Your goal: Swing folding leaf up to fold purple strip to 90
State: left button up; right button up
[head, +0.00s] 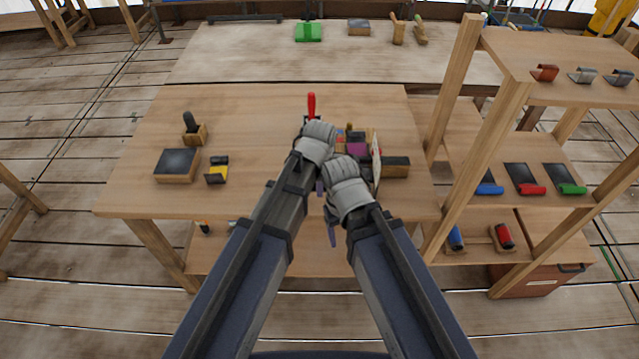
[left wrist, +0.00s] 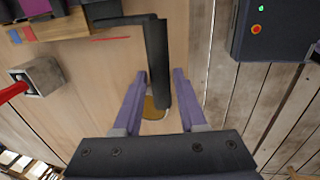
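The purple strip (head: 356,150) lies in the small wooden folding device, partly hidden behind my arms; its end also shows in the left wrist view (left wrist: 35,7). A black L-shaped bar (left wrist: 157,50), apparently the folding leaf's lever, extends from the device.
A red-handled tool (head: 311,105) stands behind the left gripper. A pale upright panel (head: 376,165) and a dark-topped block (head: 395,166) are to the right. A dark pad block (head: 177,165) and a yellow-black tool (head: 217,170) lie left. A wooden shelf (head: 500,110) borders the right side.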

pick_arm(q)
grip_shut()
dwell(1.0)
